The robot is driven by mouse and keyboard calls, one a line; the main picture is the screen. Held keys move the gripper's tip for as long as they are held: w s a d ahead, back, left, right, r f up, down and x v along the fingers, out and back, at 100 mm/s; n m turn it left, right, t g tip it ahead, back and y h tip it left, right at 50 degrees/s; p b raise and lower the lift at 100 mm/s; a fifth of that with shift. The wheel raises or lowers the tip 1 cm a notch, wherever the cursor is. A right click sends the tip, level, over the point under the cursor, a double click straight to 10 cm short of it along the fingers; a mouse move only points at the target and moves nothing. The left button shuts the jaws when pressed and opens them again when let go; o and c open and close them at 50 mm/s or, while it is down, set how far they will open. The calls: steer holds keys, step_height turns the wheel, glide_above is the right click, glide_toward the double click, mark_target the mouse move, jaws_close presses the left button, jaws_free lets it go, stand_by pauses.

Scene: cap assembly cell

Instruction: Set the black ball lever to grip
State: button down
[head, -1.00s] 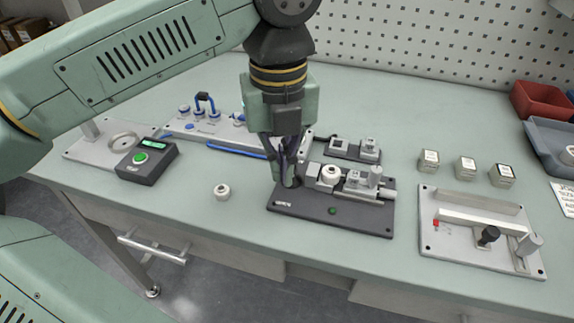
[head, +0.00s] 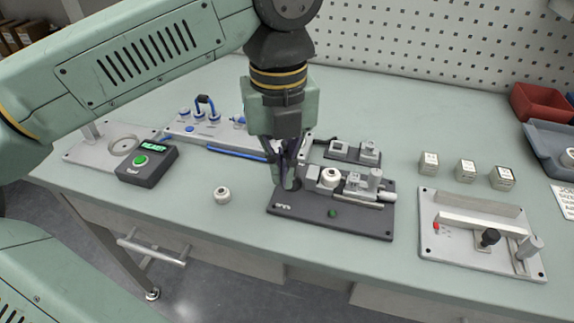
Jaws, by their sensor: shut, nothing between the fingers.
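The dark fixture plate (head: 290,220) lies at the middle front of the bench. It carries a white round cap (head: 329,178), grey clamp blocks (head: 362,185) and a green button (head: 333,214). My gripper (head: 289,185) points down at the plate's left end, left of the cap. Its fingers are shut with nothing between them. A black ball lever cannot be made out clearly there; dark fingers cover that end. I cannot tell whether they touch it. Another black knob (head: 490,237) stands on the light plate (head: 440,250) at right.
A loose white cap (head: 222,195) lies left of the fixture. A dark box with a green button (head: 147,167) stands farther left. A small dark fixture (head: 342,152) sits behind. White blocks (head: 466,170) stand at right, near a red bin (head: 542,101). The bench centre-back is clear.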

mark_target(281, 211)
steer(key=shift+f, duration=0.1)
steer(key=shift+f+b, duration=1.65)
steer(key=shift+r, duration=0.1)
steer(key=shift+w+d+r, duration=0.1)
steer(key=shift+w+d, duration=0.2)
steer(key=shift+w, duration=0.55)
steer(key=shift+w+d+r, duration=0.1)
steer(key=shift+w+d, duration=0.15)
steer(key=shift+w, duration=0.55)
steer(key=shift+w, duration=0.2)
